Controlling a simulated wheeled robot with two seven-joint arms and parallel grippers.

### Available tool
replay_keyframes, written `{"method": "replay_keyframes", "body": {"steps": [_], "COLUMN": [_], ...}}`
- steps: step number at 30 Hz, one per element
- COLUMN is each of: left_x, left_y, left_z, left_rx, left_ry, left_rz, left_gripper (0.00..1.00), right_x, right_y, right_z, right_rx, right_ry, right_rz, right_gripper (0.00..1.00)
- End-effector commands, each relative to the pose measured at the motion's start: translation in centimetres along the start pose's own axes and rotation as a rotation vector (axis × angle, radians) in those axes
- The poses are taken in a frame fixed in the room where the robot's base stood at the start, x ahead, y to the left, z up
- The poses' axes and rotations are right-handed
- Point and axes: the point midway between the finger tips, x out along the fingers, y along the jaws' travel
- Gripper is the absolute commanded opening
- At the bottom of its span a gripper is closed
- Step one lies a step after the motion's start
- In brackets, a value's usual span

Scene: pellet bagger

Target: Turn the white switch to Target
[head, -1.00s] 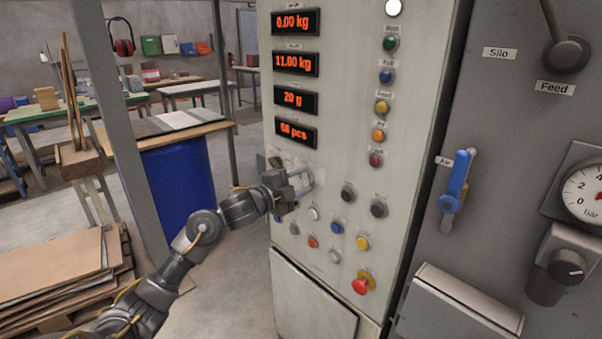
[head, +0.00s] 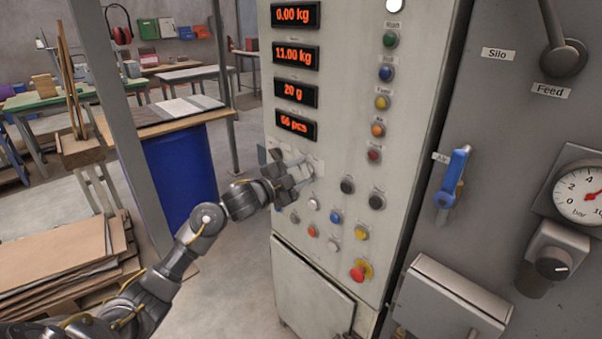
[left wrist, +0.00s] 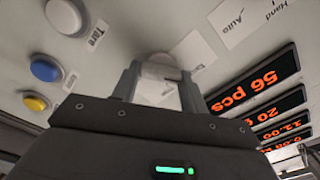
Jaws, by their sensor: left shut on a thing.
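The white switch (left wrist: 159,84) shows between my left gripper's fingers in the left wrist view. My left gripper (left wrist: 160,88) is shut on it, one finger on each side. In the head view my left gripper (head: 301,171) is at the pale cabinet's front panel, below the red displays. There the gripper mostly hides the switch. Labels reading Hand and Auto (left wrist: 232,24) lie beside it in the left wrist view. Another label close behind the switch is partly hidden and I cannot read it. My right gripper is not in view.
Several push buttons and dark knobs (head: 347,185) sit right of and below the gripper, with a red emergency stop (head: 358,274) lower down. Red displays (head: 296,55) are above. A blue valve handle (head: 453,177) and a gauge (head: 585,196) are on the grey panel at right.

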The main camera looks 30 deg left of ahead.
Motion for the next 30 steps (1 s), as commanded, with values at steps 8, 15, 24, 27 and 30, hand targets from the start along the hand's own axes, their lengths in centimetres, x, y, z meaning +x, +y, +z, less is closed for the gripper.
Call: {"method": "replay_keyframes", "body": {"steps": [8, 15, 24, 27, 30], "left_x": [0.0, -0.3, -5.3, -7.3, -8.9], "left_y": [0.1, 0.1, 0.3, 0.3, 0.3], "left_z": [0.0, 0.0, 0.2, 0.2, 0.2], "left_rx": [-0.001, 0.001, 0.005, 0.003, 0.002], "left_ry": [0.0, 0.0, -0.002, -0.002, -0.001], "left_rz": [0.001, 0.0, 0.002, 0.002, 0.003], "left_gripper": [0.65, 0.65, 0.65, 0.65, 0.65], "right_x": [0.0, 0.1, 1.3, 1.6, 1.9], "right_y": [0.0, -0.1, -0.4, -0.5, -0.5], "right_z": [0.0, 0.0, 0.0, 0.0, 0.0], "right_rx": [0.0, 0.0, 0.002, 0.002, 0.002], "right_ry": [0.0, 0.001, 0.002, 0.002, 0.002], "right_rz": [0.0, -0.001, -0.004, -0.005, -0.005], "right_gripper": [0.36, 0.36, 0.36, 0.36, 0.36]}}
